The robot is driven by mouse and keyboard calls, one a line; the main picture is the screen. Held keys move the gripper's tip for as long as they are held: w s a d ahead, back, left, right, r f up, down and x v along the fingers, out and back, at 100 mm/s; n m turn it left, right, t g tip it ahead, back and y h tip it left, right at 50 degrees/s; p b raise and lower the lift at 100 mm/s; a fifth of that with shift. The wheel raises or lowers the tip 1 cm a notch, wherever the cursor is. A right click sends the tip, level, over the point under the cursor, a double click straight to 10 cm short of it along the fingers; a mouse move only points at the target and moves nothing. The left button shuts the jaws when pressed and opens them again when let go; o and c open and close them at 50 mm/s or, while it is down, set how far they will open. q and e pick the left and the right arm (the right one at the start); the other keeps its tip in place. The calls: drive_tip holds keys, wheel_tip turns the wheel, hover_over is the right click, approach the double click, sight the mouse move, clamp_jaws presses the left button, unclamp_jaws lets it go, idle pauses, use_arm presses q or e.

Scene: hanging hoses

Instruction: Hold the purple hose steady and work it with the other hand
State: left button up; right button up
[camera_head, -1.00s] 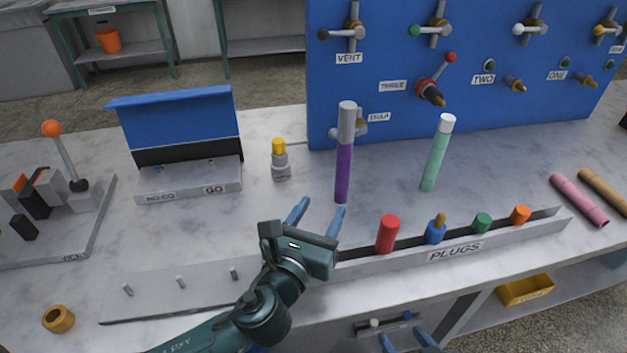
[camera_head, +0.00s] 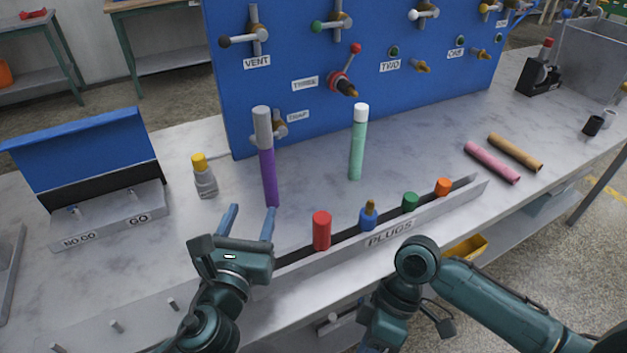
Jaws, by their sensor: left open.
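The purple hose (camera_head: 268,178) hangs roughly upright in front of the blue panel, with a grey upper end beside the TRAP fitting (camera_head: 279,130). My left gripper (camera_head: 253,223) is open, its two blue fingers pointing up toward the hose's lower end. The right fingertip is close to that end; I cannot tell whether they touch. Nothing is between the fingers. My right arm comes in from the right, and its wrist (camera_head: 385,315) is low in front of the bench edge. The right gripper's fingers are hidden or out of frame.
A green hose (camera_head: 357,150) with a white end stands to the right. The PLUGS rack (camera_head: 420,228) holds red, blue, green and orange plugs in front. A yellow-capped bottle (camera_head: 205,180) is at left. Pink (camera_head: 491,162) and tan (camera_head: 515,152) hoses lie on the bench at right.

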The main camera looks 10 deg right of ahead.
sight(266, 173)
drive_tip(key=w+d+r+m+t+y, duration=0.1)
drive_tip(key=w+r+t, duration=0.1)
drive_tip(key=w+r, duration=0.5)
drive_tip(key=w+d+r+t+y, duration=0.1)
drive_tip(key=w+d+r+t, duration=0.1)
drive_tip(key=w+r, duration=0.6)
use_arm(q)
drive_tip(key=x, duration=1.3)
drive_tip(key=shift+w, duration=0.15)
use_arm(e)
drive_tip(key=w+a+r+t+y, duration=0.1)
drive_tip(key=w+a+r+t, duration=0.1)
drive_tip(key=w+r, duration=0.4)
drive_tip(key=w+a+r+n+t+y, duration=0.1)
drive_tip(key=w+a+r+t, duration=0.2)
drive_tip(key=r, duration=0.7)
drive_tip(key=w+a, duration=0.2)
drive_tip(key=w, duration=0.1)
drive_tip(key=shift+w+r, duration=0.25)
drive_tip(key=shift+w, duration=0.05)
drive_tip(key=shift+a, duration=0.1)
